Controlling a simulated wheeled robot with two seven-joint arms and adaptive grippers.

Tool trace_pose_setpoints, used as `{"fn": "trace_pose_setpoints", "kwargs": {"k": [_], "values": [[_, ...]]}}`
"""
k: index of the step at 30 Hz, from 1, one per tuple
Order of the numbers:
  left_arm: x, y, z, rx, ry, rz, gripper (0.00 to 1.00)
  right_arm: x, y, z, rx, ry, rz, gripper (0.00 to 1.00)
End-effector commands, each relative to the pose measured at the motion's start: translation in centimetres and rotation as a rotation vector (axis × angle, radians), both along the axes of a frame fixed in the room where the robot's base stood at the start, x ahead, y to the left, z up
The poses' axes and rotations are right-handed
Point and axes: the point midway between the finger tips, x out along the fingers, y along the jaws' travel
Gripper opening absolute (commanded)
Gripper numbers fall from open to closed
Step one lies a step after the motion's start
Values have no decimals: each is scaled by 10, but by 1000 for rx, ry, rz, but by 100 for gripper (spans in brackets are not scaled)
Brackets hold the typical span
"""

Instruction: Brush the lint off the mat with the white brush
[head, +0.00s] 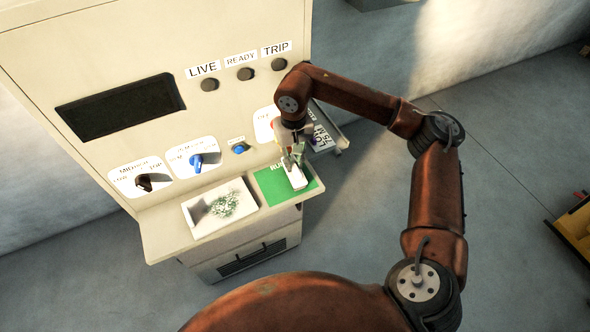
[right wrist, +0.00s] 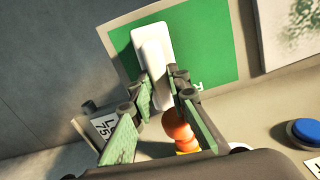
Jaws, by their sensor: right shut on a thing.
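The white brush (head: 296,177) is a pale oblong block, held between the fingers of my right gripper (head: 291,160). In the right wrist view the brush (right wrist: 152,52) sticks out from between the green-padded fingers (right wrist: 163,92) over the green pad. I cannot tell whether it touches the pad. The mat appears to be the white square (head: 194,219) on the ledge left of the green pad. Grey-green lint specks (head: 225,205) are clustered on it. Its edge also shows in the right wrist view (right wrist: 262,55). My left gripper is not in view.
The green pad (head: 272,191) has partly hidden lettering. The cabinet panel (head: 235,30) above the ledge carries blue knobs (head: 197,160) and a dark screen (head: 120,108). An orange rounded part (right wrist: 178,129) is close to the gripper. A small side tray (head: 330,130) stands at the right.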

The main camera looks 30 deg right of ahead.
Motion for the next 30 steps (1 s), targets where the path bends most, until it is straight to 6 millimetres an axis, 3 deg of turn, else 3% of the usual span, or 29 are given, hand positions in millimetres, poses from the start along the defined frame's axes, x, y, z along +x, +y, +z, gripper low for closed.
{"fn": "trace_pose_setpoints", "kwargs": {"k": [16, 30], "values": [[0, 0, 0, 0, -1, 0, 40, -1, 0, 5, 0, 0, 0, 0], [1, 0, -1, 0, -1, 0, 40, -26, -2, 5, 0, -1, 0, 0]]}}
